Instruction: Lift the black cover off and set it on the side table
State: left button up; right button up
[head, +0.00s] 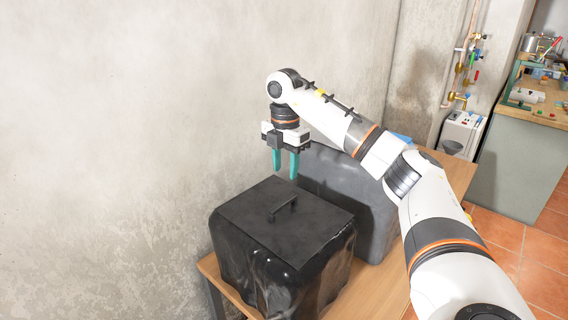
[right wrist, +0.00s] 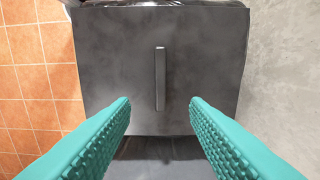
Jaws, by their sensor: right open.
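The black cover (head: 284,214) is a flat square panel with a bar handle (head: 284,208) in its middle. It lies on top of a black box-like container (head: 285,275) with wavy, glossy sides. In the right wrist view the cover (right wrist: 205,55) fills the middle and its handle (right wrist: 160,78) runs up and down the picture, ahead of and between the fingertips. My right gripper (head: 286,177) has teal fingers pointing down, open and empty, above the far part of the cover and apart from it. My left gripper is not in view.
The container stands on a wooden table (head: 375,298) against a stained wall (head: 120,160). A grey box (head: 347,200) stands right behind it. A cluttered workbench (head: 515,165) is at the far right, with orange floor tiles (head: 540,262) in front.

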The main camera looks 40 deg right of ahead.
aim_at(285, 200)
notch_tip(285, 200, down, 12)
jog(key=shift+r+p, duration=0.15)
jog(key=shift+p, duration=0.7)
grip_shut()
